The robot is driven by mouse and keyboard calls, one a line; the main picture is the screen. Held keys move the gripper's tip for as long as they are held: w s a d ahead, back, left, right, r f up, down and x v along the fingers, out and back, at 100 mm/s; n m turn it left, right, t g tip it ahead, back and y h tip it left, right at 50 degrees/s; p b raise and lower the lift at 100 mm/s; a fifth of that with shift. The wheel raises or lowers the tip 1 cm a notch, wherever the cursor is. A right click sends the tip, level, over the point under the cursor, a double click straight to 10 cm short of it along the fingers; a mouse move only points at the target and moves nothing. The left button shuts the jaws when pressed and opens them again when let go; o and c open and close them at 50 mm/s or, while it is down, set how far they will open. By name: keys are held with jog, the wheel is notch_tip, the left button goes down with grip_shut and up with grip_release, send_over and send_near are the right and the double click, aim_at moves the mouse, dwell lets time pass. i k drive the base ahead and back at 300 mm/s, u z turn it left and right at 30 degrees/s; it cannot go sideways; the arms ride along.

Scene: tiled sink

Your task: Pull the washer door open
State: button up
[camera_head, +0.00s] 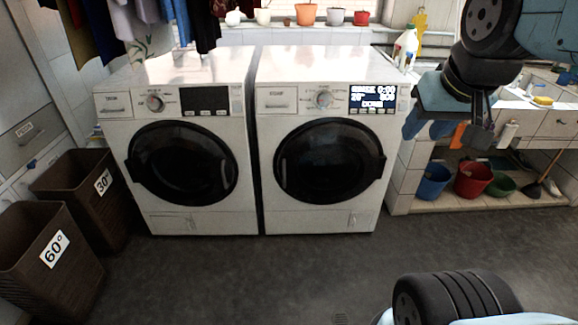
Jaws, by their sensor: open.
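Two white front-loading washers stand side by side. The left washer (190,225) has a round dark door (182,162), which looks shut. The right washer (318,222) also has a round dark door (330,162), which looks shut; its display (372,97) is lit. Each door has a dark extension at its rim, but I cannot make out the handles clearly. My gripper (480,125) hangs at the upper right, open, fingers pointing down. In the picture it is right of the right washer, apart from both doors. Its fingertips are hard to separate from the clutter behind.
Brown baskets marked 30° (85,190) and 60° (50,260) stand at left. Clothes (140,25) hang above the left washer. Blue (432,182) and red (473,180) buckets sit under the right-hand counter. The floor (250,275) before the washers is clear.

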aim_at(331, 164)
jog(key=i, duration=0.9)
jog(key=u, duration=0.05)
